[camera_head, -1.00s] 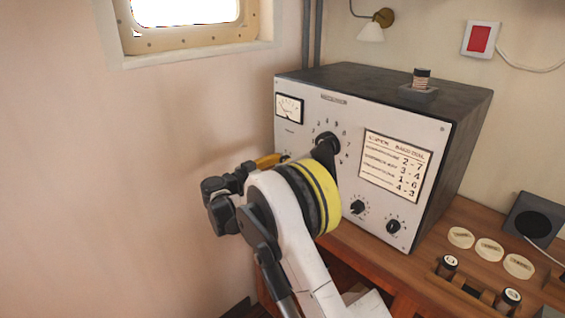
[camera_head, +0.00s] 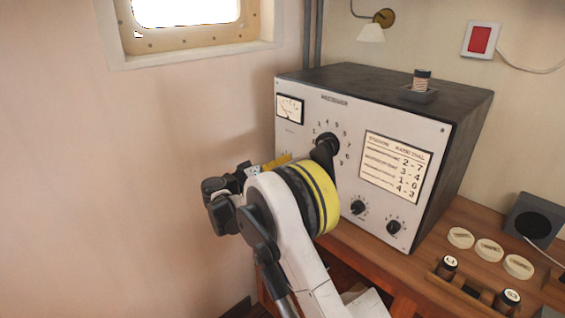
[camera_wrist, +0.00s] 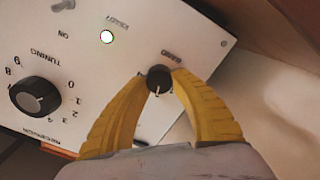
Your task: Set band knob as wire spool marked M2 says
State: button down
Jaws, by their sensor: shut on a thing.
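In the wrist view my gripper (camera_wrist: 158,88) has its yellow fingers closed on a small black knob (camera_wrist: 158,76), whose small label seems to read BAND. The knob's white mark points toward my palm; its scale is not readable. In the head view my gripper (camera_head: 268,165) is at the panel's left side, below the meter, and the held knob is hidden. A wire spool (camera_head: 422,78) stands in a block on the receiver (camera_head: 345,112); its marking is not readable. Two more spools, left (camera_head: 447,266) and right (camera_head: 508,300), stand on the desk; their labels are too small to be sure of.
A station chart (camera_head: 392,168) with paired numbers is on the panel. The large tuning knob (camera_wrist: 34,97) is left of my fingers in the wrist view, near a lit lamp (camera_wrist: 107,37). Two small knobs sit lower right. Several pale discs (camera_head: 489,249) lie on the desk.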

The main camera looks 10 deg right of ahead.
jog(key=shift+n, duration=0.6)
jog(key=c, duration=1)
grip_release()
jog(key=v, duration=1.2)
jog(key=shift+d, duration=0.1)
